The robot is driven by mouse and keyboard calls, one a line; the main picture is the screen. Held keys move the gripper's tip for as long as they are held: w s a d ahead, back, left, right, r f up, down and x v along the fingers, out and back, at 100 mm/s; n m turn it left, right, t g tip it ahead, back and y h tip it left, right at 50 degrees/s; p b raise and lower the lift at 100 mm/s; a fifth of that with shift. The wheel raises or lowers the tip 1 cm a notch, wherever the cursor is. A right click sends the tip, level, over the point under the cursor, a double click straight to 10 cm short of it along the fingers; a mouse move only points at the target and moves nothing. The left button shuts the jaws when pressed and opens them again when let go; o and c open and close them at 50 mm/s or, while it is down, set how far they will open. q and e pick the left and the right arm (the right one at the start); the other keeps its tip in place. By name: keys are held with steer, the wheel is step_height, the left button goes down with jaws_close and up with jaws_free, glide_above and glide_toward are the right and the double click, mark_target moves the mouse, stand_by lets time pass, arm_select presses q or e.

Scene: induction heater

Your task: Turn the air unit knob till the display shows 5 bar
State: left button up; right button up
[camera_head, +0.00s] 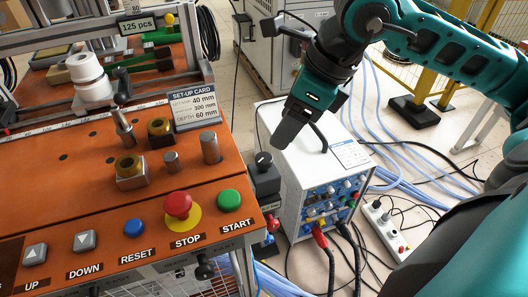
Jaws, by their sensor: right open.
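The air unit (266,183) is a dark grey block at the right edge of the orange bench, with a black knob (263,160) on top. A pressure display showing bar cannot be made out in this view. My right gripper (284,138) points down and left, slightly above and right of the knob in the picture. It appears apart from the knob, and no object shows in it. Its jaws are seen nearly edge-on. My left gripper is not in view.
The orange bench (60,205) carries metal posts, brass fittings, a set-up card (194,104) and buttons including a red STOP button (178,205). A white box (300,165) with red and black cables stands right of the air unit. Blue hoses and a power strip (384,226) lie on the floor.

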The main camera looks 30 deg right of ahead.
mark_target(264, 157)
steer(key=x, duration=0.8)
steer(key=shift+b, duration=0.4)
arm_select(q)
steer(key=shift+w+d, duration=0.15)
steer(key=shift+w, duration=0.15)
arm_select(e)
steer(key=shift+w+a+f, duration=0.2)
steer(key=shift+w+f, duration=0.05)
steer(key=shift+f, duration=0.35)
steer(key=shift+c, duration=0.3)
steer(key=c, duration=1)
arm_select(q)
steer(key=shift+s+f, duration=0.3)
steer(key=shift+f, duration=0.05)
arm_select(e)
steer(key=shift+o, duration=0.2)
arm_select(q)
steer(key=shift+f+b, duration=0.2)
steer(key=shift+b, duration=0.1)
